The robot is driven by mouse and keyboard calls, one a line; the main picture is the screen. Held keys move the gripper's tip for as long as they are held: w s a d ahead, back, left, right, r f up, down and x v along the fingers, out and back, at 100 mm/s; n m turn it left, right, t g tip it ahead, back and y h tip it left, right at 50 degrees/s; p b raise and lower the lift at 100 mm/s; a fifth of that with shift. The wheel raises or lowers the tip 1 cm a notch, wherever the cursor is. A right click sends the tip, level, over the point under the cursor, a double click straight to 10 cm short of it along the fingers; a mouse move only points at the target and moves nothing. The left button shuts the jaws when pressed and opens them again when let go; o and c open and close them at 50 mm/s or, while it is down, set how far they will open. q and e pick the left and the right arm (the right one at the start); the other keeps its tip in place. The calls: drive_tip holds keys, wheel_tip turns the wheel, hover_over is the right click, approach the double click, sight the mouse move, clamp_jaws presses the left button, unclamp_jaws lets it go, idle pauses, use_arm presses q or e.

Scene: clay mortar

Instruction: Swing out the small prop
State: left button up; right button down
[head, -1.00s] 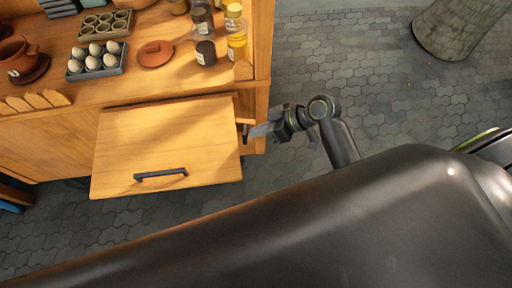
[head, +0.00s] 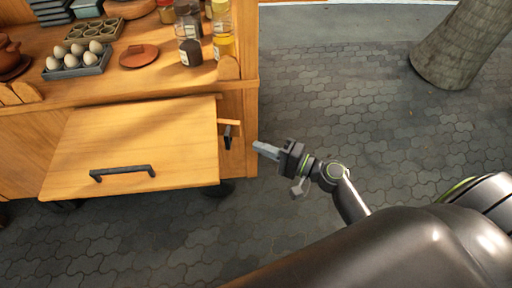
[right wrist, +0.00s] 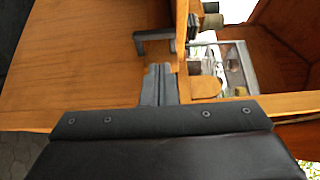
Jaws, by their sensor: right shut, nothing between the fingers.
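The small prop (head: 229,123) is a short wooden bar at the right end of the wooden flap (head: 140,150), against the cabinet front. A dark upright piece (head: 227,138) hangs at it. The flap slopes outward and has a black handle (head: 122,171). My right gripper (head: 259,148) is shut and empty, just right of the cabinet's corner, with a gap between its tips and the prop. In the right wrist view its shut fingers (right wrist: 159,84) point at wood and a dark bracket (right wrist: 152,39); I cannot tell which fitting that is. My left gripper is not in view.
On the cabinet top stand an egg tray (head: 78,65), a terracotta lid (head: 139,55) and jars (head: 223,35) near the right edge. A tree trunk (head: 455,45) stands at the back right. The paving (head: 330,100) right of the cabinet is clear.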

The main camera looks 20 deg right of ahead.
drive_tip(key=p+x, duration=0.1)
drive_tip(key=x, duration=0.7)
drive_tip(key=shift+p, duration=0.3)
drive_tip(key=shift+a, duration=0.1)
